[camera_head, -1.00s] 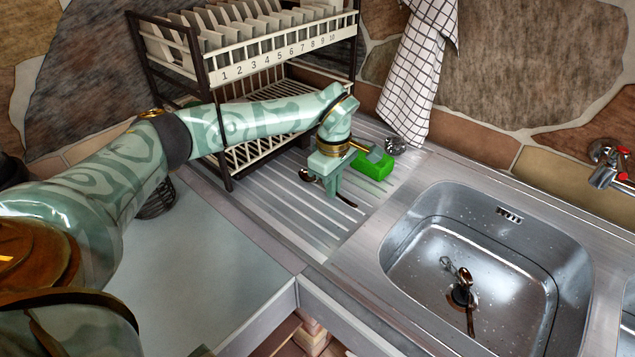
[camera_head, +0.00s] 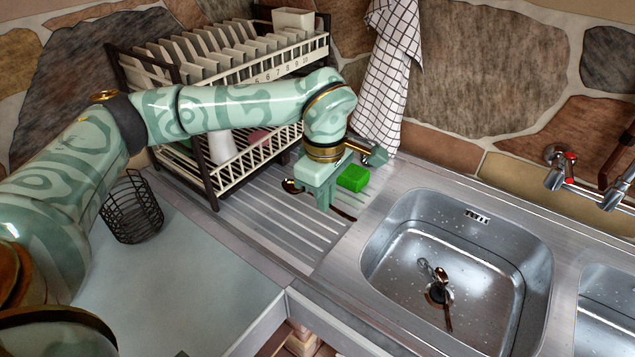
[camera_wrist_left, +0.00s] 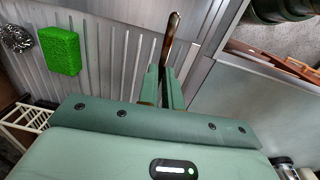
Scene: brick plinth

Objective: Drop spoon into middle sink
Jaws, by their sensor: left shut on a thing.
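My left gripper (camera_head: 322,205) is shut on a brown, metallic spoon (camera_head: 292,187) over the ribbed drainboard. The spoon's bowl shows left of the fingers and its handle end to the right. In the left wrist view, part of the spoon (camera_wrist_left: 171,38) sticks out beyond the closed fingers (camera_wrist_left: 165,88). I cannot tell how high it is above the drainboard. A steel sink basin (camera_head: 385,245) is to the right of the gripper. Another spoon (camera_head: 443,290) lies in it near the drain. A second basin (camera_head: 605,310) is cut off at the right edge. My right gripper is not in view.
A green sponge (camera_head: 353,178) lies just right of my gripper. A dish rack (camera_head: 205,165) with plates stands behind my arm. A black wire basket (camera_head: 131,210) stands at left. A checked towel (camera_head: 385,85) hangs behind, and a tap (camera_head: 560,170) is at right.

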